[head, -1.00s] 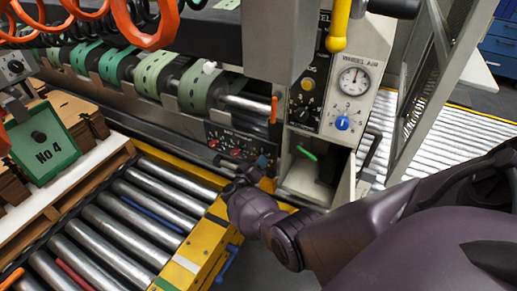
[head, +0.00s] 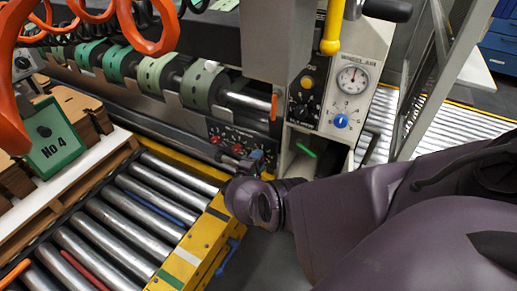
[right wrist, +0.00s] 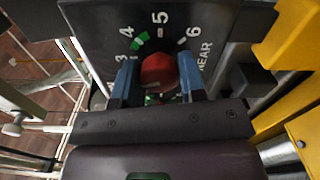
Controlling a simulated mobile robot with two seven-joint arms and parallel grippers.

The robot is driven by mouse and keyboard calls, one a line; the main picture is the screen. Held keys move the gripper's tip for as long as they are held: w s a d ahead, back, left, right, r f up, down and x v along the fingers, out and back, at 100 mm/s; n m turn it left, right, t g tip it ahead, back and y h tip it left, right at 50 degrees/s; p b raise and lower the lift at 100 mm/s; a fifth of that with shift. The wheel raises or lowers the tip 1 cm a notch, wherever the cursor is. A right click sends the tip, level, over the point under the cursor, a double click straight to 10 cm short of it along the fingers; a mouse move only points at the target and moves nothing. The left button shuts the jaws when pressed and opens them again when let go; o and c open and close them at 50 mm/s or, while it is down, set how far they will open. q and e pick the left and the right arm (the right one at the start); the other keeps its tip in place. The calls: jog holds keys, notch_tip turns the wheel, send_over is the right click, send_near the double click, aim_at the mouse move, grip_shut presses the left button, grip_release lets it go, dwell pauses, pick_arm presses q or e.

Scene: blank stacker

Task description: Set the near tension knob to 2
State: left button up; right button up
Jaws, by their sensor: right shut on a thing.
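The tension panel (head: 222,131) is a dark plate low on the machine front, with red knobs on it. Two of them show in the head view: one at the left (head: 215,139) and one beside it (head: 236,148). My right gripper (head: 256,158) is at the panel's right end, where the wrist hides what it holds. In the right wrist view, my right gripper (right wrist: 160,80) is shut on a red knob (right wrist: 158,71), with a blue finger on each side. The dial (right wrist: 170,32) around it reads 3 to 6, with a partly hidden "NEAR". The knob's pointer cannot be made out. My left gripper is out of view.
A yellow conveyor frame (head: 207,237) with steel rollers lies below the panel. An open grey box with a green handle (head: 306,149) stands to the right, under a gauge and blue knob (head: 341,121).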

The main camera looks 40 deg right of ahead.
jog(key=n, duration=0.4)
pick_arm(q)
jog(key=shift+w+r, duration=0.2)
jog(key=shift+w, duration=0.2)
pick_arm(e)
jog(key=shift+n, duration=0.5)
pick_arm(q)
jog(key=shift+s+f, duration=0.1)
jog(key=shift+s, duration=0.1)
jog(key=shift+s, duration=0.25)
pick_arm(e)
jog(key=o, duration=0.8)
jog(key=shift+s, duration=0.1)
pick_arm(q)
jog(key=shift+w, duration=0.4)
pick_arm(e)
jog(key=shift+o, duration=0.6)
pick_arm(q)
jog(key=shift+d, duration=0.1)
